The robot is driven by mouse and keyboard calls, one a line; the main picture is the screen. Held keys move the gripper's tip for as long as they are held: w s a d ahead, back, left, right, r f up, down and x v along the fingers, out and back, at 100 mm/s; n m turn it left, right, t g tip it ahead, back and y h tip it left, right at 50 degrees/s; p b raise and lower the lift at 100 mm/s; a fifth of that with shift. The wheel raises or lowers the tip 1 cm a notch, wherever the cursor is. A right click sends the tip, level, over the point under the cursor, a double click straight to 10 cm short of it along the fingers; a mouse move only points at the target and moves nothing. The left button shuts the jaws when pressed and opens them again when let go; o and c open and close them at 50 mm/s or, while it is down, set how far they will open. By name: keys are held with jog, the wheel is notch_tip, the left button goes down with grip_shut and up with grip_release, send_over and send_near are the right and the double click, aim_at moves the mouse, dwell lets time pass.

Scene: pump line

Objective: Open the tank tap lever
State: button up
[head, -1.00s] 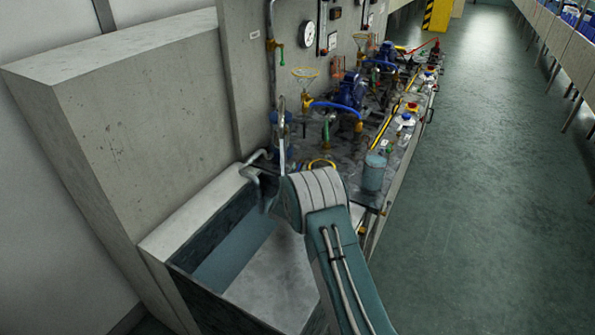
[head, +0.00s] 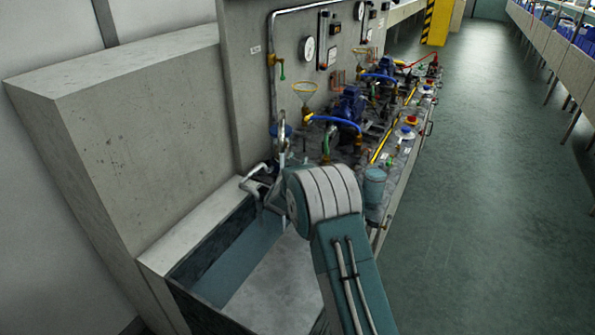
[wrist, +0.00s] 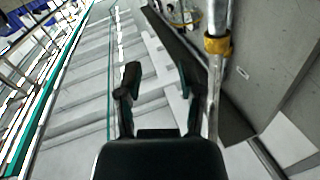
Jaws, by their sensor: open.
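In the head view, a brass tap (head: 273,59) with a small green lever (head: 282,70) sits on the grey pipe on the panel above the open tank (head: 205,222). The lever hangs downward. In the wrist view, a brass fitting (wrist: 217,45) sits on a vertical pipe to the right of my gripper (wrist: 159,78). I cannot tell if it is the same tap, and no lever is clear there. My gripper is open, with nothing between its fingers. In the head view my arm largely hides the gripper, near the tank's back corner.
A concrete block (head: 140,120) stands left of the panel. The floor (head: 470,170) to the right is clear.

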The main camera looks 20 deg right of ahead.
jog(key=shift+r, duration=0.2)
jog(key=shift+a, duration=0.15)
grip_shut()
jog(key=s+a+f+n+g+h, duration=0.1)
jog(key=s+a+f+n+g, duration=0.15)
jog(key=a+n, duration=0.3)
jog(key=s+a+f+n+g+h, duration=0.1)
jog(key=s+a+f+n, duration=0.3)
jog(key=a, duration=0.3)
jog(key=w+d+f+n, duration=0.1)
jog(key=w+d, duration=0.4)
jog(key=d, duration=0.5)
jog(key=shift+w+f, duration=0.2)
jog(key=shift+f, duration=0.4)
